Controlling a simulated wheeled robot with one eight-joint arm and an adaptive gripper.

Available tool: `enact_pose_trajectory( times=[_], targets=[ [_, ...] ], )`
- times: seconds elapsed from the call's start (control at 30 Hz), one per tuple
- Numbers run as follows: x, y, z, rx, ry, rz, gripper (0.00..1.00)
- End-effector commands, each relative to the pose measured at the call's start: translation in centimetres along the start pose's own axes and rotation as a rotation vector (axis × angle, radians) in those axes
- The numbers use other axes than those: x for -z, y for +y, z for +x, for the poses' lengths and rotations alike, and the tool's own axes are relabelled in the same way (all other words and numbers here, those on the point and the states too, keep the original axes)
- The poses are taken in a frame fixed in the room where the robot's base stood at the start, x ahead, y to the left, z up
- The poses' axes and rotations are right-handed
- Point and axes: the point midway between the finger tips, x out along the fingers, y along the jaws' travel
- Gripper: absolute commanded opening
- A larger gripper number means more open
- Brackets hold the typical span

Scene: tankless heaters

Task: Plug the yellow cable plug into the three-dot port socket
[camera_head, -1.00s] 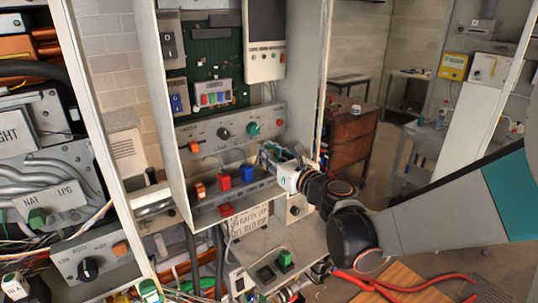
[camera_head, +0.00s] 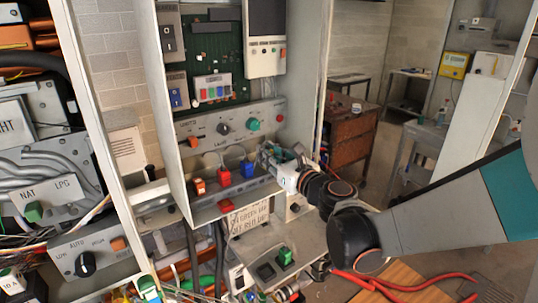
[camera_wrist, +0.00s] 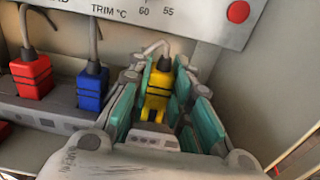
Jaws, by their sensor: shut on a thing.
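My gripper (camera_wrist: 160,75), with teal pads, is shut around a yellow plug (camera_wrist: 158,88), whose grey cable rises from its top. In the head view my gripper (camera_head: 272,156) is at the right end of the cabinet's grey socket strip (camera_head: 262,187), beside a blue plug (camera_head: 248,168). The yellow plug looks upright in the wrist view. Whether the plug touches a socket cannot be told.
The blue plug (camera_wrist: 92,85) and a red plug (camera_wrist: 32,75) stand left of my gripper in the strip. The knob panel (camera_head: 230,128) is above, and the cabinet's right wall (camera_head: 312,90) is close.

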Motion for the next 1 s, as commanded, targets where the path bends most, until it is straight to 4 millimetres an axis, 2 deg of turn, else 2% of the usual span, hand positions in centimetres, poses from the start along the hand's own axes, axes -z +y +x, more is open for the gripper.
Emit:
enact_pose_trajectory(
  times=[0.43, 0.9, 0.93, 1.0],
  targets=[
    [1.3, 0.0, 0.0, 0.000, 0.000, 0.000, 0.00],
    [1.5, 0.0, 0.0, 0.000, 0.000, 0.000, 0.00],
    [1.5, 0.0, 0.0, 0.000, 0.000, 0.000, 0.23],
    [1.5, 0.0, 0.0, 0.000, 0.000, 0.000, 0.39]
  ],
)
